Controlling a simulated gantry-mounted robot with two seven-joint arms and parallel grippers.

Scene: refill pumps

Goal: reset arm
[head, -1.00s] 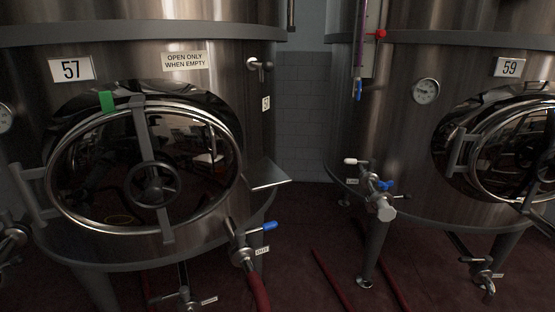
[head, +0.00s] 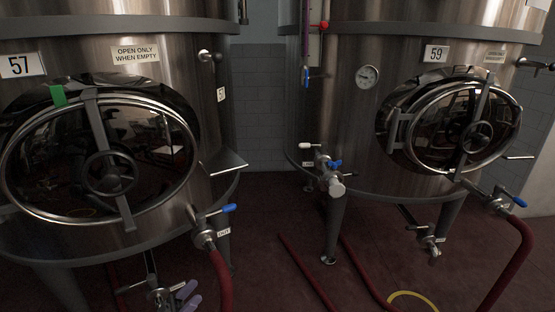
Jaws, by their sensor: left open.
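My left gripper (head: 188,295) shows only as pale purple fingertips at the bottom edge, left of centre. The fingers are apart and nothing shows between them. They appear close to the low valve (head: 160,297) under tank 57 (head: 190,80); I cannot tell whether they touch it. The rest of my left arm is out of the picture. My right gripper is not in view.
Tank 57's round door (head: 108,172) and tank 59's door (head: 478,132) are both shut. Blue-handled outlet valves (head: 207,222) stick out with red hoses (head: 222,280). A valve (head: 325,172) juts from tank 59 (head: 345,110). Dark red floor (head: 262,285) lies between the tanks.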

